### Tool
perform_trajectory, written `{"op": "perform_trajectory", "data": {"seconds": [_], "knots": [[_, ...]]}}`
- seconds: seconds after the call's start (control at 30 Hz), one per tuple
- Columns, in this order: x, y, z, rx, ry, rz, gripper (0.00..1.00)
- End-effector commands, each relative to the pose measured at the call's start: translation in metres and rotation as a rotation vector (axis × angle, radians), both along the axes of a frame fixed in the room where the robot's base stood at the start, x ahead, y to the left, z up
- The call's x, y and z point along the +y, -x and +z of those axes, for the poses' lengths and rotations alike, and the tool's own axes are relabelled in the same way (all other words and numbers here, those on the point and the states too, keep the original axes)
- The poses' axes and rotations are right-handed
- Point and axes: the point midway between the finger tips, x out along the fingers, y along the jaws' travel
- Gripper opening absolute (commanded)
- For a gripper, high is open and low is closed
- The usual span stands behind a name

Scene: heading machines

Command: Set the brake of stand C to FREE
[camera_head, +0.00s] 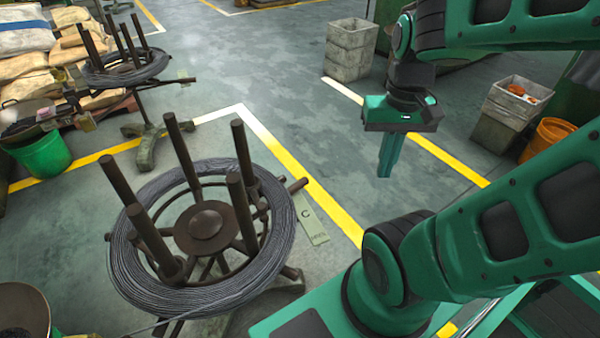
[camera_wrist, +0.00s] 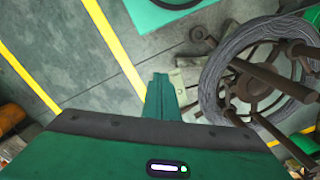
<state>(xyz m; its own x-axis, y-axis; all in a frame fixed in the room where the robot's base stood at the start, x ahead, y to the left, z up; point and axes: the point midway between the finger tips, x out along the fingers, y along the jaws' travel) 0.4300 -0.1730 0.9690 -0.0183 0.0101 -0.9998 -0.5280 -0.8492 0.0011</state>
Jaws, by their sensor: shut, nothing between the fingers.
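Stand C (camera_head: 205,228) is a dark brown reel stand with upright posts and a coil of grey wire around them, at lower centre-left in the head view. Its coil (camera_wrist: 212,85) shows at the right of the wrist view. A pale plate marked C (camera_head: 309,215) is beside its right side. A short brown bar (camera_head: 297,186) sticks out past the coil near the plate; I cannot tell whether it is the brake, nor read any brake setting. My gripper (camera_head: 384,174) is shut and empty, pointing down, right of stand C and apart from it. Its fingers (camera_wrist: 160,78) also show in the wrist view.
A second reel stand (camera_head: 125,75) is at upper left, near sacks (camera_head: 25,30) and a green bucket (camera_head: 42,155). Grey crates (camera_head: 351,48) stand at the back; another crate (camera_head: 512,100) and an orange bucket (camera_head: 548,138) are at right. Floor between is clear.

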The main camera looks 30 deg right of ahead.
Motion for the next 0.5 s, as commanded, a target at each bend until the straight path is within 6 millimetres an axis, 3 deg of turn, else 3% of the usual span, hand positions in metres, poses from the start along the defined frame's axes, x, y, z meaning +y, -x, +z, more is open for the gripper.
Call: {"op": "perform_trajectory", "data": {"seconds": [0.13,0.23,0.37,0.5], "knots": [[-0.001,0.008,0.005,-0.015,0.003,0.005,0.00],[-0.007,-0.006,0.005,-0.020,0.015,0.019,0.00],[-0.014,-0.045,0.000,-0.033,0.040,0.062,0.00],[-0.033,-0.099,-0.012,-0.057,0.071,0.126,0.00]]}}
